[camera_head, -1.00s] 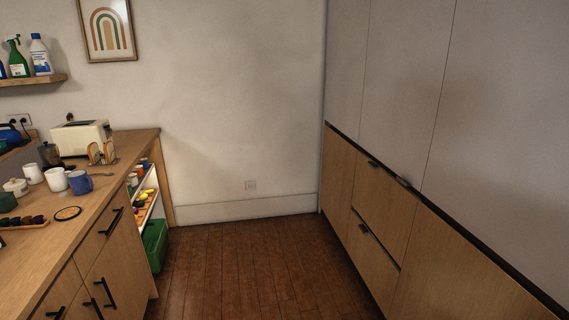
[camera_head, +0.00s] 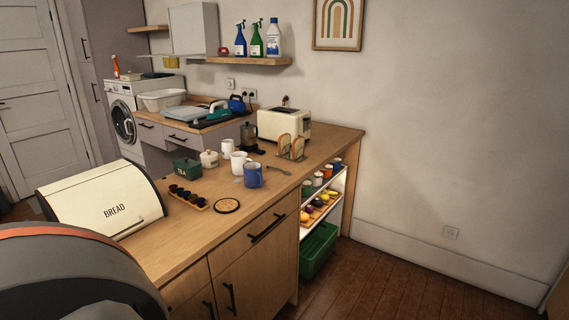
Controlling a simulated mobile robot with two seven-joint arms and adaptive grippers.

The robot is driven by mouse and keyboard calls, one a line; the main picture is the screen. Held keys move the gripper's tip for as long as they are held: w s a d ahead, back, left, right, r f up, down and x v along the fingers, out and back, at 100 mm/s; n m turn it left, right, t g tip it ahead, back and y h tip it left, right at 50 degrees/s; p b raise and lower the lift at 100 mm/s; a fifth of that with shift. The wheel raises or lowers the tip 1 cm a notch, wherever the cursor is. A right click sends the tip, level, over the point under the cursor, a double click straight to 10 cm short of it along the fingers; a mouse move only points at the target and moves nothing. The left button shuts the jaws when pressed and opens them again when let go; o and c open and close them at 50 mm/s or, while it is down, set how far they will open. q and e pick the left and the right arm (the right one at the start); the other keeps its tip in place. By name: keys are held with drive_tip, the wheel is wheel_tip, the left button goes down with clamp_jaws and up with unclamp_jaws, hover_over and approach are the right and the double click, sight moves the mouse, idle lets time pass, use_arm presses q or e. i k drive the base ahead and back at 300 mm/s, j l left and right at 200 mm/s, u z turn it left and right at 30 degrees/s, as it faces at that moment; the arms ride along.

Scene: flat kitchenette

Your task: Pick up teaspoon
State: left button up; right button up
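A small dark teaspoon (camera_head: 279,170) lies on the wooden counter (camera_head: 180,248), to the right of the blue mug and in front of the toast rack. Nothing touches it that I can see. Neither of my grippers shows in the head view. A large rounded grey and black shape with an orange band fills the lower left corner; I cannot tell for sure what it is.
Around the teaspoon stand a blue mug (camera_head: 253,176), white mugs (camera_head: 238,163), a toast rack (camera_head: 291,148) and a toaster (camera_head: 283,126). A bread bin (camera_head: 100,205) is at the counter's left. A cork coaster (camera_head: 227,205) lies near the front edge. Floor is free at right.

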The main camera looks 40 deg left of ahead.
sight(286, 172)
drive_tip(key=i+u, duration=0.2)
drive_tip(key=i, duration=0.5)
drive_tip(key=i+l+u, duration=0.2)
drive_tip(key=i, duration=0.5)
